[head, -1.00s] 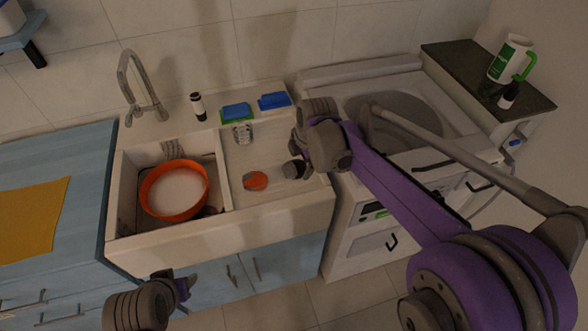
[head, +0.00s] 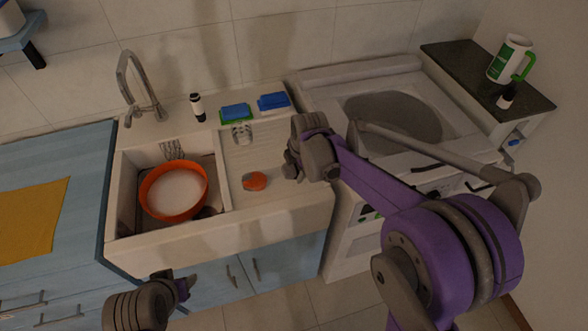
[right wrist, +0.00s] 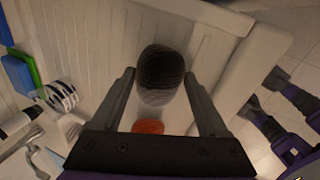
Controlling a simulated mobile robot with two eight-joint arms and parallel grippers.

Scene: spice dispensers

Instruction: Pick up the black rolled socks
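The black rolled socks (right wrist: 160,65) show in the right wrist view as a dark ribbed roll on the pale drainboard. They lie between and slightly beyond the tips of my right gripper (right wrist: 158,76), whose fingers are apart with nothing gripped. In the head view my right gripper (head: 292,166) is over the right side of the drainboard and hides the socks. My left gripper (head: 182,290) is at the bottom left, in front of the cabinets; its fingers are too unclear to read.
An orange item (head: 254,181) and a striped item (head: 242,134) lie on the drainboard. An orange bowl (head: 174,190) sits in the sink basin. Sponges (head: 236,112) and a bottle (head: 198,107) stand along the back ledge. The stove (head: 350,75) is at the right.

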